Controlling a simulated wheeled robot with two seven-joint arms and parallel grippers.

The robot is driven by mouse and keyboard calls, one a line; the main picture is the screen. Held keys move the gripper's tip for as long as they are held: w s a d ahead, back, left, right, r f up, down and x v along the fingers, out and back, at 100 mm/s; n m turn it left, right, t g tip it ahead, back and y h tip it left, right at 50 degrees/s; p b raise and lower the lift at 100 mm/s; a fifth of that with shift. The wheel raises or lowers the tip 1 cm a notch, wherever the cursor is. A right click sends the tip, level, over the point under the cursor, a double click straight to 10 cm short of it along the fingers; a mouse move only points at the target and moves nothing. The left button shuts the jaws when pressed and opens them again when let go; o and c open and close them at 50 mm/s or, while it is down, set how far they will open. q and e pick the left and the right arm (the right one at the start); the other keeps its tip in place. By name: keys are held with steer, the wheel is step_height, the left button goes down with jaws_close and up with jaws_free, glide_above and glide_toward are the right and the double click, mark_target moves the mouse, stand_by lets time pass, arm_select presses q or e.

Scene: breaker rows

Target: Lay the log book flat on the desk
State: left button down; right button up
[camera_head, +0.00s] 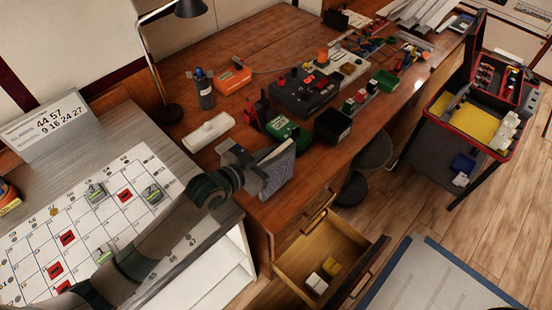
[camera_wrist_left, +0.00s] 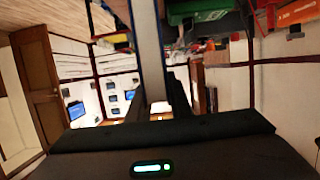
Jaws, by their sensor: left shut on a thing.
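The log book (camera_head: 277,172), with a dark speckled cover and pale page edges, is held on edge and tilted. My left gripper (camera_head: 250,165) is shut on it, above the near left part of the brown wooden desk (camera_head: 235,48). I cannot tell whether the book's lower edge touches the desk. In the left wrist view the book (camera_wrist_left: 149,50) shows edge-on as a pale upright strip between the fingers. My right gripper is not in view.
An open drawer (camera_head: 345,248) juts out below the desk front. Several devices crowd the desk's middle.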

arm_select(q)
steer(key=shift+f, duration=0.35)
steer(key=c, duration=1.6)
jaws_free()
steer(key=shift+f, duration=0.1)
steer(key=shift+s+a+r+p, duration=0.25)
steer(key=shift+a+r+p, duration=0.05)
steer(key=shift+r, duration=0.05)
steer(key=p+v, duration=0.5)
steer(key=v, duration=0.6)
steer(key=shift+s+p, duration=0.1)
steer(key=shift+p, duration=0.2)
